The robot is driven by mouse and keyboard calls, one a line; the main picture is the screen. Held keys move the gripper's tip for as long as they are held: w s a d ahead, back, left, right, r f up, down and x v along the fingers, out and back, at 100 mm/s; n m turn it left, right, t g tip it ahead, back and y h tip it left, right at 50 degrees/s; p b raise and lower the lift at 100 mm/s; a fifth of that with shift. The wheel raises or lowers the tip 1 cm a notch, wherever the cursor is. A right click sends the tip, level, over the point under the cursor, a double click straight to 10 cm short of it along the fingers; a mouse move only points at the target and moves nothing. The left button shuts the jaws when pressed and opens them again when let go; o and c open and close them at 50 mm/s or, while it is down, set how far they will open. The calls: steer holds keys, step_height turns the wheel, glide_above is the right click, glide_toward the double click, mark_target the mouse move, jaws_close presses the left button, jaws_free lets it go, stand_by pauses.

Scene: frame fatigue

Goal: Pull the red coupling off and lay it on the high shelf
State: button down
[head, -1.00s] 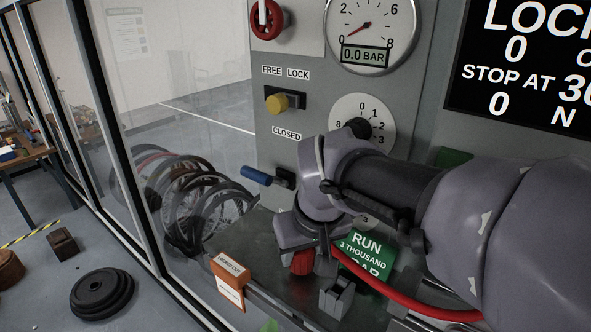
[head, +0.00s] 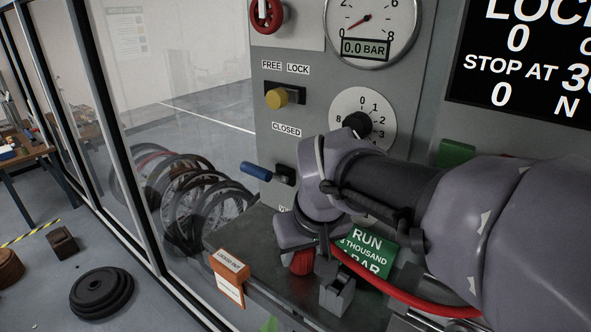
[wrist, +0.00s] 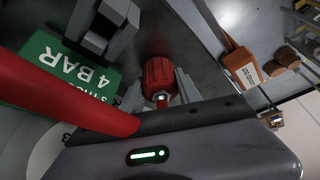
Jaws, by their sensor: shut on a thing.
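The red coupling (wrist: 160,78) is a ribbed red cylinder with a small metal end. In the wrist view it sits between the two fingers of my gripper (wrist: 160,90), which is shut on it. In the head view the coupling (head: 301,263) shows below my gripper (head: 302,250), low over the grey bench. My wrist hides its upper part. A thick red hose (head: 400,296) runs from beside my gripper to the right; I cannot tell whether it joins the coupling. I cannot make out the high shelf in either view.
A grey metal block (head: 336,293) stands just right of the coupling, with a green sign (head: 368,246) behind it. An orange box with a tag (head: 229,264) sits at the bench's left edge. A blue-handled lever (head: 257,171) sticks out from the panel. Glass borders the left.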

steer(key=shift+f, duration=0.2)
steer(key=c, duration=0.7)
jaws_free()
steer(key=shift+c, duration=0.2)
steer(key=p+v, duration=1.2)
steer(key=v, duration=0.5)
steer(key=shift+r, duration=0.25)
